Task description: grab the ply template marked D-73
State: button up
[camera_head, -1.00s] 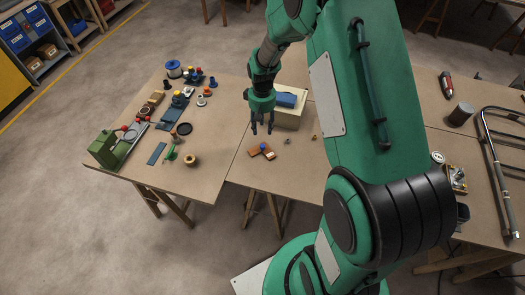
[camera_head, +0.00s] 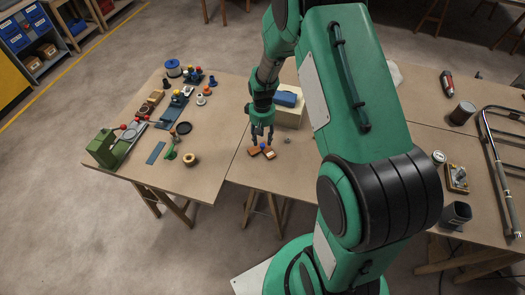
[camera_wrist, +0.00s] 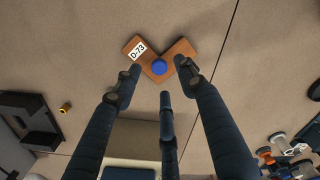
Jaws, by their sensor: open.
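The ply template (camera_wrist: 133,50) is a brown V-shaped piece with a white label reading D-73 on its left arm and a blue round knob (camera_wrist: 159,68) at its middle. It lies flat on the table, and it also shows small in the head view (camera_head: 255,151). My gripper (camera_wrist: 158,85) has its dark fingers spread, two beside the template's near edge and the third lower in the wrist view. Nothing is between them. In the head view my gripper (camera_head: 262,140) hangs right over the template. I cannot tell whether any finger touches it.
A pale box (camera_head: 290,115) with a blue item on top stands just behind my gripper. Bare tabletop lies in front of the template.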

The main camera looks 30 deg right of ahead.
aim_at(262, 145)
jog(key=shift+f, duration=0.2)
jog(key=shift+d+f+b, duration=0.1)
jog(key=shift+f+b, duration=0.45)
jog(key=shift+f, duration=2.05)
grip_shut()
